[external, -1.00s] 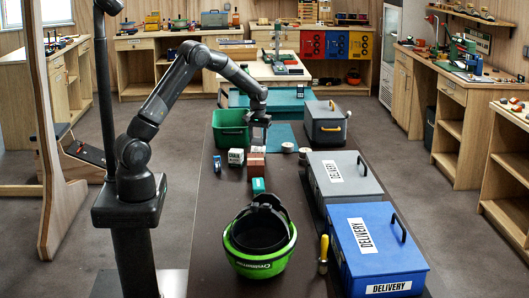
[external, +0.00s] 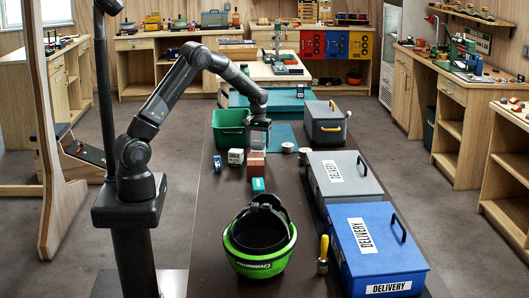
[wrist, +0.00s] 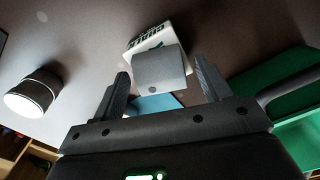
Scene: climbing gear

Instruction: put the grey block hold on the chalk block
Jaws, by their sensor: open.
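The grey block hold (wrist: 158,72) is a smooth grey block with a small bolt hole. In the wrist view it lies between the two fingers of my gripper (wrist: 163,72), with a gap showing on each side. My gripper is open; in the external view (external: 258,143) it is low over the table, just above a reddish block. A white block with green lettering (wrist: 148,36), seemingly the chalk block, shows partly behind the grey hold. Whether the hold touches it I cannot tell. In the external view a white lettered block (external: 235,156) stands left of the reddish block.
A green crate (external: 230,138) stands close left of my gripper. Grey (external: 345,190) and blue (external: 388,262) delivery boxes line the right edge.

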